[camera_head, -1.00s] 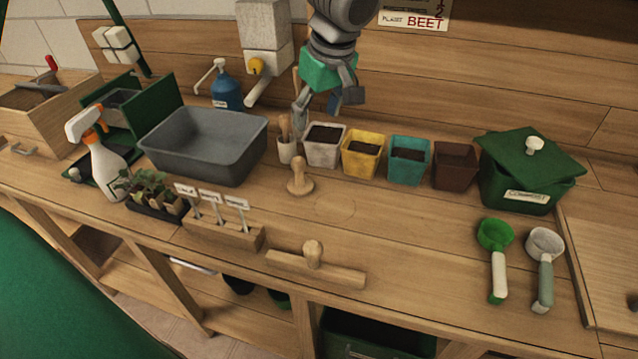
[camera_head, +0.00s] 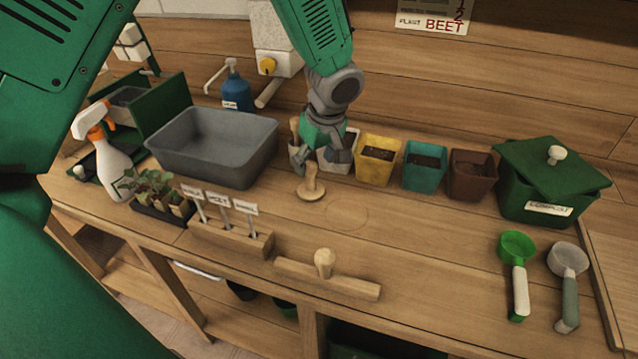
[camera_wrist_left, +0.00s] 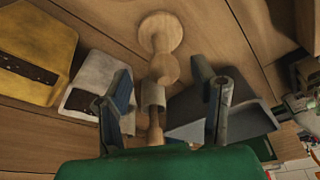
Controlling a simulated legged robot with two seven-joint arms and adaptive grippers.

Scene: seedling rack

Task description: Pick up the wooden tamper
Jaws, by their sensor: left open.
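The wooden tamper (camera_head: 311,186) stands upright on the bench, its round base down and its handle up. My left gripper (camera_head: 319,160) is open and empty, just behind and above the tamper, over the white pot (camera_head: 345,157) and the small cup with a wooden tool. In the left wrist view the tamper (camera_wrist_left: 160,36) shows beyond the fingertips, its handle end pointing toward the gap of the open gripper (camera_wrist_left: 161,82). The small cup (camera_wrist_left: 153,95) shows between the fingers there. My right gripper is not in view.
The grey tub (camera_head: 213,150) stands left of the gripper. Yellow (camera_head: 376,165), teal (camera_head: 424,170) and brown (camera_head: 470,176) pots stand in a row to the right. A label holder (camera_head: 232,236) and a wooden bar with a knob (camera_head: 325,275) lie in front.

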